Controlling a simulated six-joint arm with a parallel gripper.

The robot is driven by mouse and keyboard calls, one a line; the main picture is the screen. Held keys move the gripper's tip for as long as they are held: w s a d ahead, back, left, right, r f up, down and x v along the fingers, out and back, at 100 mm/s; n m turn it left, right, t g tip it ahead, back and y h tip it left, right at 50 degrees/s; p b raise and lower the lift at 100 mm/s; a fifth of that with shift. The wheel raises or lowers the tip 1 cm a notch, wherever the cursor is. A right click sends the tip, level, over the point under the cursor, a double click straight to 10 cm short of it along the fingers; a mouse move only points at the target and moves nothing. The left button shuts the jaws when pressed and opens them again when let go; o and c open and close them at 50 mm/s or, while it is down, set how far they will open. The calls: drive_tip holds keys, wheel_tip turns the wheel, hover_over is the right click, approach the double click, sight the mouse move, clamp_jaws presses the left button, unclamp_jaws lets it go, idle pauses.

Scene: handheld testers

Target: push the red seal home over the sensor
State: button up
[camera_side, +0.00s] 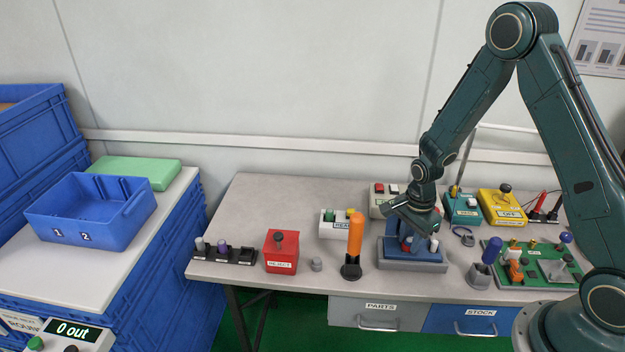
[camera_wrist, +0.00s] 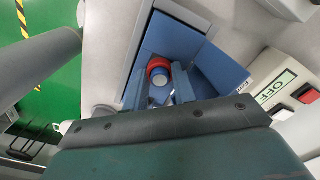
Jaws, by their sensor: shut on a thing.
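The red seal (camera_wrist: 158,64) shows in the wrist view as a red ring with a pale blue-grey round part, perhaps the sensor (camera_wrist: 159,77), within it. A small patch of red (camera_side: 404,246) also shows low under my gripper in the side view. My gripper (camera_side: 409,232) points down inside the blue stand (camera_side: 413,267). In the wrist view my gripper (camera_wrist: 160,88) is shut on the red seal, its fingers at either side. The wrist housing hides the near part, so I cannot tell how far down the seal sits.
A grey-and-cream OFF box (camera_wrist: 288,95) with switches stands close to the blue stand. A green board (camera_side: 535,270) lies farther right.

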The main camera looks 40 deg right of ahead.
drive_tip(key=o, duration=1)
drive_tip(key=shift+w, duration=0.1)
drive_tip(key=shift+w+r, duration=0.1)
drive_tip(key=shift+r, duration=0.05)
drive_tip(key=shift+d+r, duration=0.1)
drive_tip(key=shift+r, duration=0.7)
wheel_tip(320, 180, up, 12)
drive_tip(key=shift+s, duration=0.25)
